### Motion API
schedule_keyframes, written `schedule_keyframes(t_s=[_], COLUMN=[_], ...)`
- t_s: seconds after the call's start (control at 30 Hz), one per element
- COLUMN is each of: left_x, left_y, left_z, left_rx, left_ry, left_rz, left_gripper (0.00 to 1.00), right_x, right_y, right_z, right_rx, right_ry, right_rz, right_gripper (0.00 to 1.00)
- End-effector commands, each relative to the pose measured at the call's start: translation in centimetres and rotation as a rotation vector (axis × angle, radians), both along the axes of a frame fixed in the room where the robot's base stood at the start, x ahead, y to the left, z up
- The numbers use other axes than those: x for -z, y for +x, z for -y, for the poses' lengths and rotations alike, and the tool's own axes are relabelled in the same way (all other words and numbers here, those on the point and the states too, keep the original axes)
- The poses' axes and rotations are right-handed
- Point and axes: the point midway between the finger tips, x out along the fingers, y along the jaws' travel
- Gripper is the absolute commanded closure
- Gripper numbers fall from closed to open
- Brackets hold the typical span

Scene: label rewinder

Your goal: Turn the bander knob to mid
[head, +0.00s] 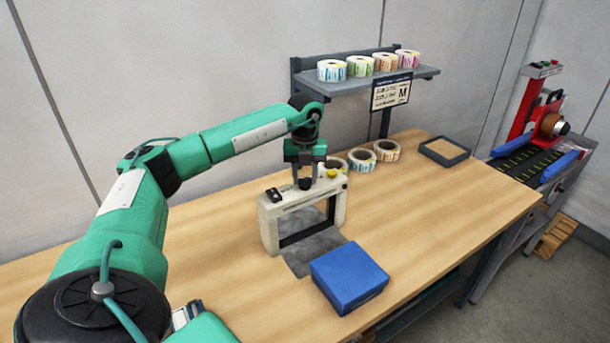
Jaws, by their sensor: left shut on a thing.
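The bander (269,232) is a cream arch-shaped machine standing on a grey plate on the wooden table, in the middle of the head view. A black switch (274,194) sits on its top left and a yellow button (331,173) on its top right. My left gripper (304,184) points down from above and is shut at the top of the bander, between these two. The bander knob is hidden between its fingers, so its setting cannot be read. My right gripper is not in view.
A blue box (349,277) lies just in front of the bander. Label rolls (361,160) lie behind it, with more on a shelf (428,72). A dark-rimmed tray (445,151) is at the back right. The table's right part (440,200) is clear.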

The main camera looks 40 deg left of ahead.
Motion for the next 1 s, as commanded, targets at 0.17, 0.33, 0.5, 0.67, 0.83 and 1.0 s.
schedule_keyframes(t_s=[0.17, 0.33, 0.5, 0.67, 0.83, 1.0], left_x=[0.0, 0.0, 0.0, 0.0, 0.0, -0.1], left_y=[0.0, 0.0, 0.0, 0.0, 0.0, 0.0], left_z=[0.0, 0.0, 0.0, -0.1, -0.1, -0.1], left_rx=[0.034, 0.121, 0.256, 0.407, 0.569, 0.72], left_ry=[0.0, 0.0, 0.001, 0.001, 0.001, 0.001], left_rz=[0.0, 0.0, -0.001, 0.001, 0.002, 0.002], left_gripper=[0.86, 0.86, 0.86, 0.86, 0.86, 0.86], right_x=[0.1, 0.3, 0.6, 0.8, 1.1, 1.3], right_y=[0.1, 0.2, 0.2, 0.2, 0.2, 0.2], right_z=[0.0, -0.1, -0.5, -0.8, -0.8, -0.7], right_rx=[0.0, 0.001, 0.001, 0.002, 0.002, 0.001], right_ry=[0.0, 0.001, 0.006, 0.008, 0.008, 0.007], right_rz=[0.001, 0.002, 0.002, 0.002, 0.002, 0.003], right_gripper=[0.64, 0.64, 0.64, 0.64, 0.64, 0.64])
